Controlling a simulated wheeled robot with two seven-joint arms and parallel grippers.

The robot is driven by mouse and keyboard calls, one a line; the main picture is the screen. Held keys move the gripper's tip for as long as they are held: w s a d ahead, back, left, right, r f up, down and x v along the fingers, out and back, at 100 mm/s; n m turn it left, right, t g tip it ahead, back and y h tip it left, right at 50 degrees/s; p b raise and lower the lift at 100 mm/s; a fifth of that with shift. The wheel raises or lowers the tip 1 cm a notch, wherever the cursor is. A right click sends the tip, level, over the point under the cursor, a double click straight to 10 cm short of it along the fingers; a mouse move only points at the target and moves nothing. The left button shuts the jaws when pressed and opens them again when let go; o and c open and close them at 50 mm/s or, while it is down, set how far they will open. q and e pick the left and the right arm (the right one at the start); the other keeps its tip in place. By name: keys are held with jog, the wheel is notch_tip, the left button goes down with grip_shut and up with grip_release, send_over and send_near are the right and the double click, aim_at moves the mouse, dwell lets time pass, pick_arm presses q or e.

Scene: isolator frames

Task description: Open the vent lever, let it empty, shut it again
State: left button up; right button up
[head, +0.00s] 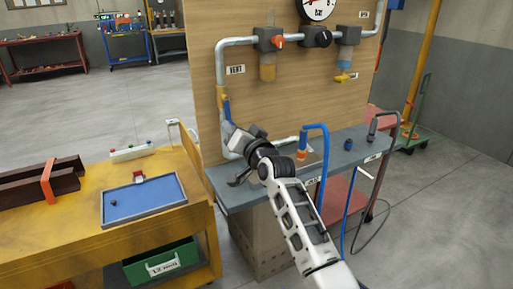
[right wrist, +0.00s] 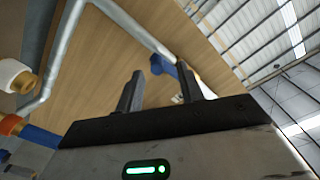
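The vent lever (head: 227,109) is a blue handle on a brass fitting, on the vertical pipe below the VENT label (head: 236,69). In the head view it hangs downward, nearly along the pipe. My right gripper (head: 241,155) is just below it, in front of the panel, and partly hides the lower pipe. In the right wrist view the two fingers (right wrist: 162,88) stand apart with nothing between them. The blue lever (right wrist: 158,65) shows beyond the fingertips, and its right part passes behind the right finger. My left gripper is not in view.
The wooden panel (head: 205,90) carries a gauge (head: 318,8), an orange knob (head: 277,41), a black knob (head: 316,38) and a yellow tap (head: 342,77). A grey shelf (head: 235,196) with a blue hose (head: 324,150) lies below. A yellow bench (head: 70,225) with a blue tray (head: 170,189) stands left.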

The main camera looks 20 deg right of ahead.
jog(key=s+d, duration=0.2)
jog(key=s, duration=1)
jog(key=shift+d+b, duration=0.3)
jog(key=shift+c, duration=0.4)
